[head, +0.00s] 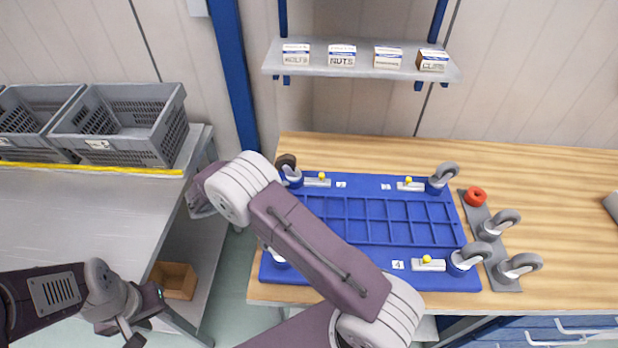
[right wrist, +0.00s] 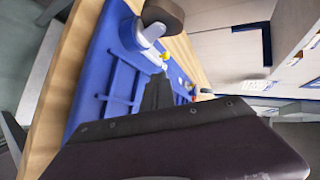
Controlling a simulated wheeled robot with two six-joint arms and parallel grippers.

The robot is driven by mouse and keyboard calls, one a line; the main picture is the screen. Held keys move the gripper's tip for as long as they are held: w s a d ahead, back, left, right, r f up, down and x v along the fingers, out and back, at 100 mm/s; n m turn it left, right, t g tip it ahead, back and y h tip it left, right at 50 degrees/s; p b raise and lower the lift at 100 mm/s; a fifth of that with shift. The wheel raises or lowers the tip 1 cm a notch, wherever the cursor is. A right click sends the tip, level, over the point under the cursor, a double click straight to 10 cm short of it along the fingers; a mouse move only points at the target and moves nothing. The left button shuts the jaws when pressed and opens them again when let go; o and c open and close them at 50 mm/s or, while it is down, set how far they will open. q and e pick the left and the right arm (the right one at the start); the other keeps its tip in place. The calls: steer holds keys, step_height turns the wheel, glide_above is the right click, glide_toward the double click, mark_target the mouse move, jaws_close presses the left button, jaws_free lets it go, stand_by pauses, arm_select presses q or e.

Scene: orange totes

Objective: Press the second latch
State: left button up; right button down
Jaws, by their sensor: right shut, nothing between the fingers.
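A blue tray (head: 395,232) with many shallow compartments lies on the wooden bench. Three latches with yellow knobs show in the head view: back left (head: 318,181), back right (head: 411,185) and front right (head: 429,264). The front-right one has a label reading 4; the back labels are too small to read. My right arm hides the tray's front-left part. In the right wrist view my right gripper (right wrist: 156,95) is shut and empty, beside the tray's edge; a yellow knob (right wrist: 166,56) shows beyond it. My left gripper (head: 138,328) hangs low at left, away from the tray; its jaws are unclear.
Casters stand at the tray corners, one at back right (head: 442,178). A shelf (head: 362,70) with small boxes is above. Grey crates (head: 125,120) stand on the left table.

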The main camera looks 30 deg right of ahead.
mark_target(320, 177)
steer(key=p+x, duration=0.1)
steer(key=x, duration=0.8)
steer(key=r+p+x, duration=0.1)
steer(key=x, duration=0.3)
steer(key=shift+d+p, duration=0.35)
steer(key=shift+d, duration=0.3)
